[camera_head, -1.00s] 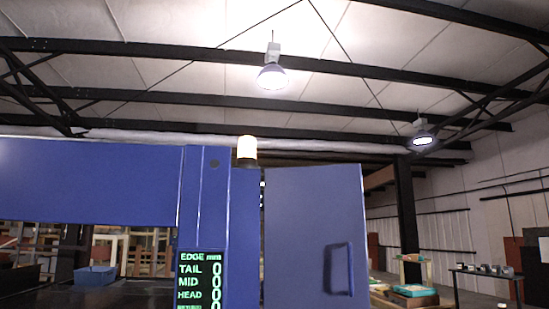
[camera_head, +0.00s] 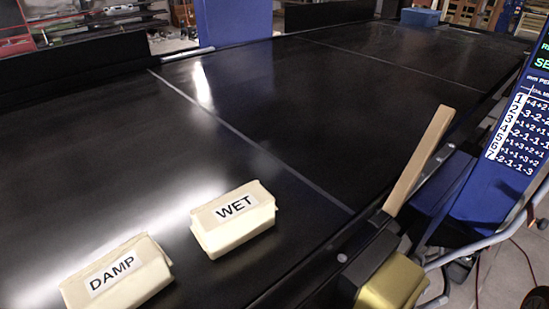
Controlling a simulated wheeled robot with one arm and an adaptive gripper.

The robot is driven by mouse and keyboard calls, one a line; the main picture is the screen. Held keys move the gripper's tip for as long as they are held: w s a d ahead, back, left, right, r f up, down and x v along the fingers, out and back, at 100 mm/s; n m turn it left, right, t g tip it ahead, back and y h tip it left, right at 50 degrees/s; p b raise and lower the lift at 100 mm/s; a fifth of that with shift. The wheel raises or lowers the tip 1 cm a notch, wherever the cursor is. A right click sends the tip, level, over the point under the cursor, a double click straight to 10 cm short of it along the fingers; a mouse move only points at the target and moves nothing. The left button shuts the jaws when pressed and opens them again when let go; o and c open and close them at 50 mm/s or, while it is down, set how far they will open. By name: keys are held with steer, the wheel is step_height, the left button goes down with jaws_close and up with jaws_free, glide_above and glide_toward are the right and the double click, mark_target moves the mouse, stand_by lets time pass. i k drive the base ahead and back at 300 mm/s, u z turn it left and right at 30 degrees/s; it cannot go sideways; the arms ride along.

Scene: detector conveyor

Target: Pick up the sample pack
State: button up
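Two cream, block-shaped packs lie on the black conveyor belt (camera_head: 330,110) in the head view. The pack labelled WET (camera_head: 238,236) sits near the lower middle, before a thin pale line across the belt. The pack labelled DAMP (camera_head: 135,287) sits to its lower left, and the frame's bottom edge slightly cuts it. The two are apart, with their labels facing up. No pack label in view reads "sample". My gripper is not in view.
A tan upright bar (camera_head: 420,160) rises at the belt's near right edge, above a gold-coloured block (camera_head: 393,284). A blue post with a screen and number chart (camera_head: 518,135) stands at right. A blue bin (camera_head: 419,18) is at the far end. The middle belt is clear.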

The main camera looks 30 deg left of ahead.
mark_target(221, 225)
steer(key=u, duration=4)
steer(key=k, duration=0.8)
steer(key=z, duration=0.45)
